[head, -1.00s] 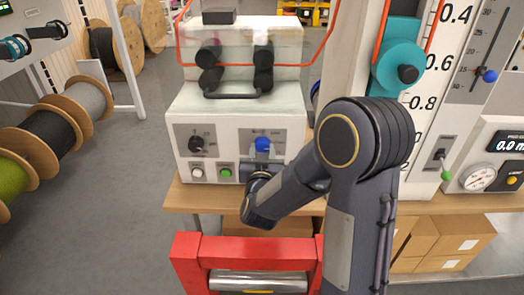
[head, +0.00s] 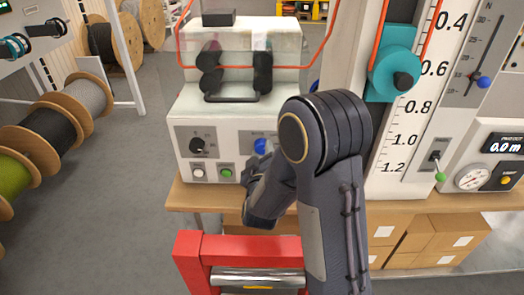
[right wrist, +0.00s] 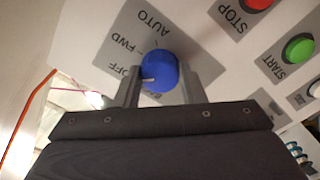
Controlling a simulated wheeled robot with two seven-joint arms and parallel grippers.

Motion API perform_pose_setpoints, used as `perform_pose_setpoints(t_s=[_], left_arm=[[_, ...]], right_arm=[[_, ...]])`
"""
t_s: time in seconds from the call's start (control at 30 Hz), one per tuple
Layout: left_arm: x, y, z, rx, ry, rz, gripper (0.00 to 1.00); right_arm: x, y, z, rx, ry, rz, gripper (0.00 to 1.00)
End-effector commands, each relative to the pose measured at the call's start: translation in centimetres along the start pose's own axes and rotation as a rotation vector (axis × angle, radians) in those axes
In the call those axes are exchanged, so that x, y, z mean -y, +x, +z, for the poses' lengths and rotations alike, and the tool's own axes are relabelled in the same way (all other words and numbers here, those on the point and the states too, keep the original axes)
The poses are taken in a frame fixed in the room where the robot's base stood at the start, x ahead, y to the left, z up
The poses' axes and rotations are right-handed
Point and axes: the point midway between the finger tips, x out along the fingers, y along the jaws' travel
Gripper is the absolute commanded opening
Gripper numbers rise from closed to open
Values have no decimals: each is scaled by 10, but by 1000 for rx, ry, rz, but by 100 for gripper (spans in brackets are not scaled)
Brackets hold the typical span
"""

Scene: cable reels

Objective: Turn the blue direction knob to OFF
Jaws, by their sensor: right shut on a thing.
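The blue direction knob (right wrist: 158,72) sits on a grey plate marked AUTO, FWD and OFF in the right wrist view; another label below it is mostly hidden. Its white pointer mark is on its left side, facing toward the OFF label. My right gripper (right wrist: 158,66) has one finger on each side of the knob and is shut on it. My left gripper is not in view.
A black knob (head: 198,145), a white button (head: 198,173) and a green button (head: 226,173) are left of the blue knob in the head view. A red frame with a metal roller (head: 260,277) stands in front. Cable reels (head: 47,137) stand at left.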

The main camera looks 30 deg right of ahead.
Motion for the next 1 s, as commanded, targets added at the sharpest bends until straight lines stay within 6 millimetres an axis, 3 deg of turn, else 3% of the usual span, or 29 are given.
perform_pose_setpoints(t_s=[0.63, 0.67, 0.8, 1.0], left_arm=[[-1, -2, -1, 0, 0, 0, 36], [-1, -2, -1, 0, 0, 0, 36], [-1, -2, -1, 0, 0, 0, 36], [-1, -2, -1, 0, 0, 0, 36]], right_arm=[[0, 0, 0, -1, -47, -1, 14], [0, 0, 0, -1, -47, -1, 40], [0, 0, 0, -1, -47, -1, 58], [0, 0, 0, -1, -46, 0, 58]])
